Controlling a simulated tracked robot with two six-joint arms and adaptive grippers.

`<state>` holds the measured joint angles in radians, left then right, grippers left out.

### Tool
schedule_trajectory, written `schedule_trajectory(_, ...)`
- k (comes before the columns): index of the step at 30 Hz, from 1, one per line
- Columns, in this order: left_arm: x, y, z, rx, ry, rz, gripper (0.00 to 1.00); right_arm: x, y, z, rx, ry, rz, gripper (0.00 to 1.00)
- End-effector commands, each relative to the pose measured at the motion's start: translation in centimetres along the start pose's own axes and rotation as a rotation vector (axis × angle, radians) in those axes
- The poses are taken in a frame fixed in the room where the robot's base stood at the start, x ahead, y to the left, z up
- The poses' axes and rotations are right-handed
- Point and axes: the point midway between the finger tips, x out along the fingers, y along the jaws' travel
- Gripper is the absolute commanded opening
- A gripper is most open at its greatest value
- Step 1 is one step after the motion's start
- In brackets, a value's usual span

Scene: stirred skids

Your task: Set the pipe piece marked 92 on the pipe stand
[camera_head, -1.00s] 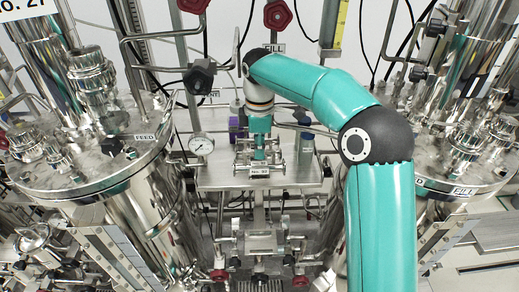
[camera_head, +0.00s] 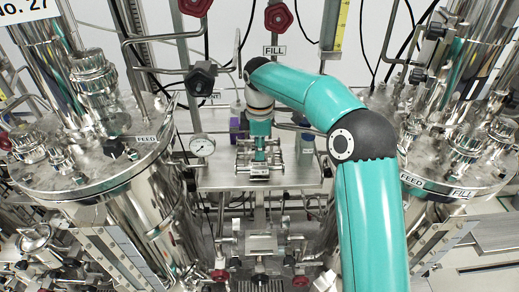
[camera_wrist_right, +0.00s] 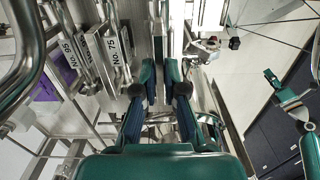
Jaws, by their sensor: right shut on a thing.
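My right gripper (camera_head: 259,146) is over the steel shelf in the head view, pointing down. It is shut on a steel pipe piece with a white number plate (camera_head: 259,171). The plate reads No. 92 in the earlier head view and is too small to read now. In the right wrist view the fingers (camera_wrist_right: 163,88) are close together, and they hide most of the piece. Plates marked No 75 (camera_wrist_right: 118,52) and No 95 (camera_wrist_right: 70,58) are left of the fingers. I cannot make out the pipe stand clearly, or whether the piece touches it.
A gauge (camera_head: 202,146) is at left. Large steel vessels stand on both sides.

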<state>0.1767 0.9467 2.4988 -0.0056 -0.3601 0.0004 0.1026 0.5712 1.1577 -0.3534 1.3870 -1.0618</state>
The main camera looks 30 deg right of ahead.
Motion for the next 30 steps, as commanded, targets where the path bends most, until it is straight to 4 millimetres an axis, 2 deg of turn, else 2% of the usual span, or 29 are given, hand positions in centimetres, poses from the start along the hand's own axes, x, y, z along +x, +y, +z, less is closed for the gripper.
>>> schedule_trajectory(26,0.45,-0.16,0.0,0.0,0.0,0.0,0.4,0.89,0.01,0.0,0.0,0.001,0.001,0.0)
schedule_trajectory(27,0.41,-0.15,-0.01,0.0,0.0,0.0,0.4,0.84,0.01,0.0,0.0,0.001,0.001,0.15)
schedule_trajectory(30,0.4,-0.14,-0.01,0.0,0.0,0.0,0.4,0.84,0.01,0.0,0.0,0.001,0.001,0.31)
